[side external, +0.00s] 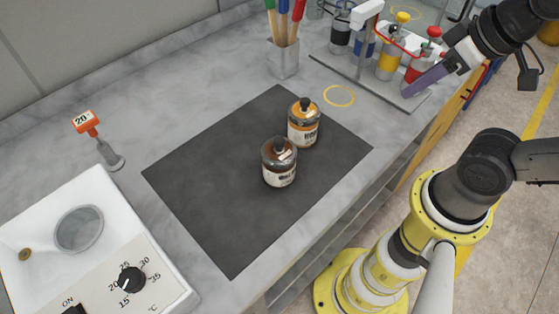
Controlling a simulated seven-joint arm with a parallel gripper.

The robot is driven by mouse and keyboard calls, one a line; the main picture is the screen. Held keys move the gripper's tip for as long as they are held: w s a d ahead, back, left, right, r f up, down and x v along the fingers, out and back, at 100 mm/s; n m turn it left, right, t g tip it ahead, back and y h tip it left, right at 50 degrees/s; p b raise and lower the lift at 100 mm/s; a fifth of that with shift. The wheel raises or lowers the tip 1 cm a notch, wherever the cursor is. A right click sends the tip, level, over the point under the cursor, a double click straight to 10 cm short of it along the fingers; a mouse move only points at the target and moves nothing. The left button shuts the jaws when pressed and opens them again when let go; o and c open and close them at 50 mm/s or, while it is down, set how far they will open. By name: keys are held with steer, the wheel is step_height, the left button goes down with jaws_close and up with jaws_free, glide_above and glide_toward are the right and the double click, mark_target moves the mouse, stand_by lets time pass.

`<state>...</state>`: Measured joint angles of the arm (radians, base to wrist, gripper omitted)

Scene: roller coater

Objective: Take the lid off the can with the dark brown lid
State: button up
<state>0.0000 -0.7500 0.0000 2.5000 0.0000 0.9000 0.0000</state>
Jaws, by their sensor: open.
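The can with the dark brown lid (279,172) stands upright on the dark mat (215,190), right of the mat's middle. Its dark brown lid (268,153) is on top and has a black knob and a small pale tag. A similar can with an orange lid (303,131) stands just behind it to the right, also with a black knob. My gripper (428,82) is at the upper right, well away from both cans, over the far right end of the bench. It is open, and I see nothing held in it.
A rack of several small coloured bottles (388,62) stands behind my gripper. A metal cup with brushes (283,58) is at the back. A yellow ring (339,96) marks the bench. The mat's left side is clear.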

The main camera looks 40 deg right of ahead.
stand_by(0.4)
steer(key=shift+o, duration=0.8)
